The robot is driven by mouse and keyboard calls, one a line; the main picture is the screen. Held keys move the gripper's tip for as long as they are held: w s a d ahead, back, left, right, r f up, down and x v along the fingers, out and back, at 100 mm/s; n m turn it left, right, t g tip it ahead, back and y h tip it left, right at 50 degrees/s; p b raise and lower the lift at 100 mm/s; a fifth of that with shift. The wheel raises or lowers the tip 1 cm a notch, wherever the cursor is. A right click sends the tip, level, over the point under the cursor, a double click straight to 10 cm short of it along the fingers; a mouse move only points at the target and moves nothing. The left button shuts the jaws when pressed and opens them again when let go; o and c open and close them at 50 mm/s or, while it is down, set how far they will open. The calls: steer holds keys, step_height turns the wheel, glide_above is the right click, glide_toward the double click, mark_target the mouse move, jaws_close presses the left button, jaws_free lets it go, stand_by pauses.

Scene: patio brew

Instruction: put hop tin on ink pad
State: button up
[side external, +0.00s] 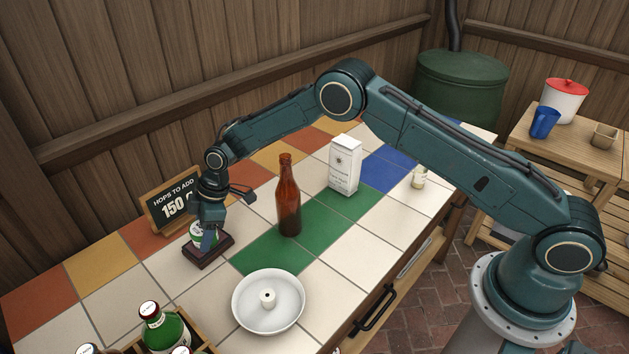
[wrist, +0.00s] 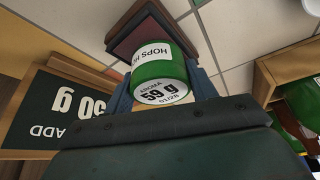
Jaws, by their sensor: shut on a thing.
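The hop tin (side external: 195,232) is a small green and white can. In the wrist view the tin (wrist: 160,72) shows a "HOPS" label and "AROMA 59 g" on its end. My gripper (side external: 206,240) points down and is shut on the tin, with a finger on either side. The ink pad (side external: 217,251) is a dark brown block with a dull red top, directly below the tin; it also shows in the wrist view (wrist: 124,38). I cannot tell whether the tin touches the pad. The gripper partly hides the tin in the side view.
A chalkboard sign (side external: 168,203) stands close behind the pad. A brown bottle (side external: 288,205) and a white carton (side external: 344,165) stand to the right. A white dish (side external: 244,312) and a crate with green bottles (side external: 165,330) are in front. Tiles left of the pad are clear.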

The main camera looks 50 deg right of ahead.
steer(key=shift+f, duration=0.1)
steer(key=o, duration=1.1)
steer(key=v, duration=1.2)
steer(key=shift+s+d, duration=0.1)
